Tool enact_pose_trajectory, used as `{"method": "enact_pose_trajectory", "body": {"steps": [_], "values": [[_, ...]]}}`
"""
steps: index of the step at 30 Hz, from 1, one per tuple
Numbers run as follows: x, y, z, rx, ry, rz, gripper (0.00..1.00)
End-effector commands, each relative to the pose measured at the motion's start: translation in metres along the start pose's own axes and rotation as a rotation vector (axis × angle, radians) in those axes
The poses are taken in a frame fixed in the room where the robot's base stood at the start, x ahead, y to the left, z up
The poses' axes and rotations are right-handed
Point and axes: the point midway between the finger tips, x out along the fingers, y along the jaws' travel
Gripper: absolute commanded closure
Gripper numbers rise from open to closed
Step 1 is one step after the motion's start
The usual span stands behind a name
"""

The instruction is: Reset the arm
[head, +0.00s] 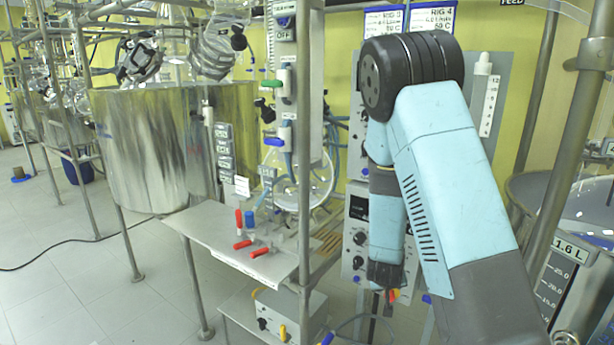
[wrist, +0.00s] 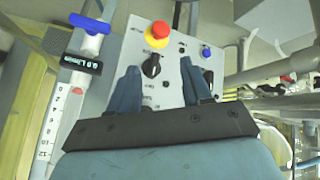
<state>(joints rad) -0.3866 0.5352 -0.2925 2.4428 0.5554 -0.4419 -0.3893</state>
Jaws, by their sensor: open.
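My blue and grey arm (head: 440,160) fills the right of the head view. It rises from the lower right to a black elbow joint, and its forearm hangs down. My gripper (wrist: 160,65) is at the bottom of the wrist view, with its two blue-grey fingers spread apart and nothing between them. In the head view its dark end (head: 385,274) is low, in front of a control panel; its fingers are hard to make out there. The panel (wrist: 172,95) lies beyond the fingertips, with a red and yellow stop button (wrist: 158,34) and a black knob (wrist: 151,65).
A steel shelf (head: 205,228) with red-handled and blue parts stands left of my gripper, beside a round glass flask (head: 298,185). A large metal vessel (head: 150,140) is farther left. Metal posts and a vessel marked in litres (head: 560,280) flank my arm on the right. Open floor lies at left.

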Motion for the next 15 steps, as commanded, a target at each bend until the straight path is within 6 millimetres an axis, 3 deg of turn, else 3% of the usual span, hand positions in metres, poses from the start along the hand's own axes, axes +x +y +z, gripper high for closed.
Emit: {"method": "enact_pose_trajectory", "body": {"steps": [6,15], "values": [[-0.051,-0.001,-0.029,0.069,-0.015,-0.125,0.51],[-0.127,0.007,-0.053,0.115,-0.037,-0.267,0.51]]}}
